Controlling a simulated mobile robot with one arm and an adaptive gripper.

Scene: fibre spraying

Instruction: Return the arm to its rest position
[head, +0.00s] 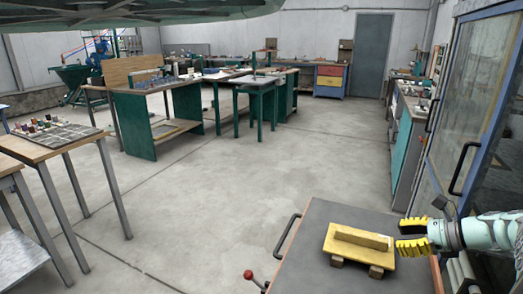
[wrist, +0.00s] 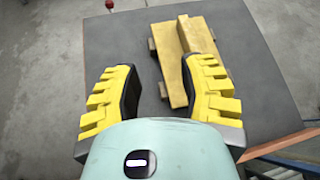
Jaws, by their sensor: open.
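My gripper (head: 426,237) is at the right of the head view, at the end of my pale green arm, beside a yellow block piece (head: 358,248). The piece is a flat yellow board with a bar on top, resting on small wooden feet on a dark grey tabletop (head: 318,226). In the wrist view my gripper (wrist: 160,92) has its two yellow toothed fingers spread wide. The yellow piece (wrist: 172,60) lies ahead of and partly beside the right finger. Nothing is seen held between the fingers.
A glass-doored cabinet (head: 478,90) with black handles stands close at the right. A red-knobbed lever (head: 249,275) and a black handle (head: 287,235) are at the table's left edge. Workbenches stand at the left and back. The concrete floor (head: 250,180) between is clear.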

